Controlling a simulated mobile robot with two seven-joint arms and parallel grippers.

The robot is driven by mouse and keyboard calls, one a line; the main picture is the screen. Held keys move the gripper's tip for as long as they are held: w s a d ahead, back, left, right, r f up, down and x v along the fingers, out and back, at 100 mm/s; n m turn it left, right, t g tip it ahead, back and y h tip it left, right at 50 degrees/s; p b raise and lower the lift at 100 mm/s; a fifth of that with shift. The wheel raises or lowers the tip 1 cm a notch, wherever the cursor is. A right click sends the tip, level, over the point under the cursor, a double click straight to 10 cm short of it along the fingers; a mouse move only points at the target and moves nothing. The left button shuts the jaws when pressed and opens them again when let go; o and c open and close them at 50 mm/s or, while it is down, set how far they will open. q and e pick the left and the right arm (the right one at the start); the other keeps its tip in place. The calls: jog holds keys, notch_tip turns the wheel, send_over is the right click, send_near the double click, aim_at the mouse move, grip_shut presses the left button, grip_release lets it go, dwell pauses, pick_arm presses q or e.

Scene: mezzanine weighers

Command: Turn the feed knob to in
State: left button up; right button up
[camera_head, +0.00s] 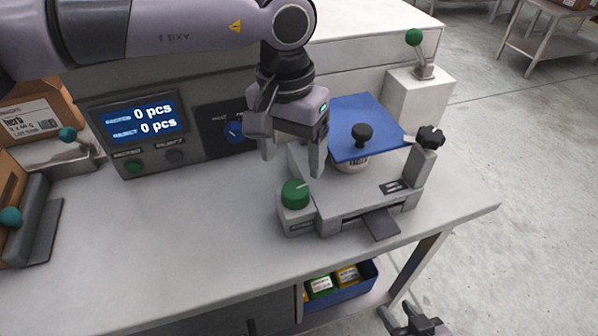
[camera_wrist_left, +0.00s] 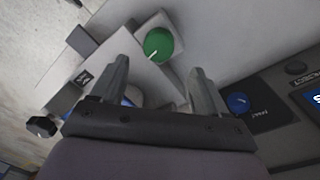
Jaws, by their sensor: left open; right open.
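A round green knob (camera_head: 294,193) with a pale pointer line sits on a small grey box at the left front of the bench machine. It also shows in the left wrist view (camera_wrist_left: 158,44), ahead of the gap between my fingers. The label below it is too small to read. My left gripper (camera_head: 292,162) is open and empty, pointing down above and slightly behind the green knob, apart from it. A blue knob (camera_head: 233,131) sits on the dark panel, partly hidden by my left gripper in the head view. My right gripper (camera_head: 414,322) is low at the bottom edge, beyond the bench front.
A display (camera_head: 142,122) reads 0 pcs on both lines. The machine carries a blue plate (camera_head: 362,112) with a black knob (camera_head: 362,134), and another black knob (camera_head: 430,136) stands at its right. A green-ball lever (camera_head: 414,38) stands behind.

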aim_at(295, 189)
pick_arm(q)
jog(key=f, duration=0.6)
jog(key=shift+s+d+f+p, duration=0.15)
jog(key=shift+s+f+p, duration=0.1)
jog(key=shift+p, duration=0.15)
